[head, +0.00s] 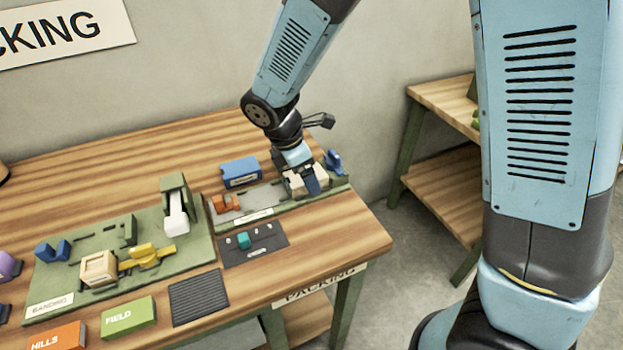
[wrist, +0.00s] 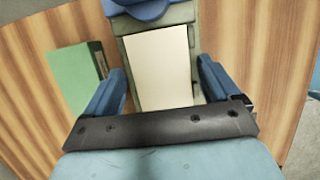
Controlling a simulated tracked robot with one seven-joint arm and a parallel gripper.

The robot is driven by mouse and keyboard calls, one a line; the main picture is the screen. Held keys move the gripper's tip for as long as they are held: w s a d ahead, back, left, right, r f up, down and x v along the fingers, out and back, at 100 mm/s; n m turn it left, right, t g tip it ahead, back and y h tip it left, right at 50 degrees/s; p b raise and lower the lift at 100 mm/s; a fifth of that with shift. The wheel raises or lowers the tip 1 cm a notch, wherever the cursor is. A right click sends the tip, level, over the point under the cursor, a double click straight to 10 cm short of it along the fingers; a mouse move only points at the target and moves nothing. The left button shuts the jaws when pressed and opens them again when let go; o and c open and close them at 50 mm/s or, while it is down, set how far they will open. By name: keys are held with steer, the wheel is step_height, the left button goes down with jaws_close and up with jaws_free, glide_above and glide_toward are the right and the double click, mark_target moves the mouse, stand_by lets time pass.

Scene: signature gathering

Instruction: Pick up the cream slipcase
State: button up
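A cream slipcase (head: 296,186) lies at the right end of the long green fixture at the table's far right. It also shows in the wrist view (wrist: 158,65) as a pale block on a green base. My gripper (head: 307,182) is down over it, with blue fingers on either side of it. In the wrist view my gripper (wrist: 160,84) is open, with narrow gaps between the fingers and the slipcase sides. The near end of the slipcase is hidden behind the dark gripper bar.
A blue box (head: 240,172) stands behind the fixture, with an orange piece (head: 226,203) at its left end and a blue holder (head: 334,162) at its right end. A green block (wrist: 75,75) lies left in the wrist view. Another cream block (head: 98,269) sits on the banding board (head: 190,252).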

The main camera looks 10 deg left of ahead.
steer(key=c, duration=1)
